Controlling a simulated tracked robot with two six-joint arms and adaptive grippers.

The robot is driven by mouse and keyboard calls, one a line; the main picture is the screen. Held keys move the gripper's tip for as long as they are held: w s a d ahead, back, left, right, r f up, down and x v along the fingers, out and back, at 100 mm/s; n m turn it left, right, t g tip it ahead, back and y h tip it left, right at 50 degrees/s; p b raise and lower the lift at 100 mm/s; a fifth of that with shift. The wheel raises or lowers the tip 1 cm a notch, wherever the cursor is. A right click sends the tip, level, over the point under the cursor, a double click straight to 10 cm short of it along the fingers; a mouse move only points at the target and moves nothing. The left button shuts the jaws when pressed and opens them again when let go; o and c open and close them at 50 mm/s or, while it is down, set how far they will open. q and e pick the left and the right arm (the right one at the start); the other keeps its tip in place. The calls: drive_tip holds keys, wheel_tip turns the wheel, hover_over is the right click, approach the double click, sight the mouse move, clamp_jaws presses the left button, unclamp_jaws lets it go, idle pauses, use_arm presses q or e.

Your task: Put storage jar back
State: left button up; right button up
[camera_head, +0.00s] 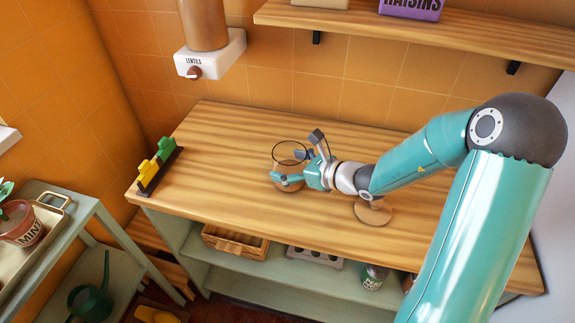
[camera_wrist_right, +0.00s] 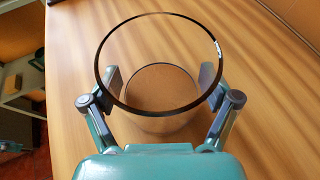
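The storage jar (camera_head: 289,150) is an open-topped clear glass jar with brown stuff low inside, upright over the middle of the wooden counter. It also shows in the right wrist view (camera_wrist_right: 158,122), its round rim toward the camera. My right gripper (camera_head: 294,166) has one finger on each side of the jar, and the pads appear to press on its walls. I cannot tell whether its base touches the counter. A round wooden disc (camera_head: 374,213), perhaps its lid, lies on the counter under my right forearm. My left gripper is not in view.
A white dispenser labelled LENTILS (camera_head: 208,58) hangs on the tiled wall above the counter (camera_head: 215,185). A dark rack with green and yellow pieces (camera_head: 158,170) stands at its left end. A shelf (camera_head: 420,38) with a RAISINS box (camera_head: 411,8) is above.

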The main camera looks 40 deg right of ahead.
drive_tip(key=shift+o, duration=0.4)
drive_tip(key=shift+r, duration=0.1)
drive_tip(key=shift+s, duration=0.15)
drive_tip(key=v, duration=1.1)
drive_tip(key=shift+s+r, duration=0.2)
drive_tip(key=shift+s, duration=0.15)
drive_tip(key=shift+d, duration=0.1)
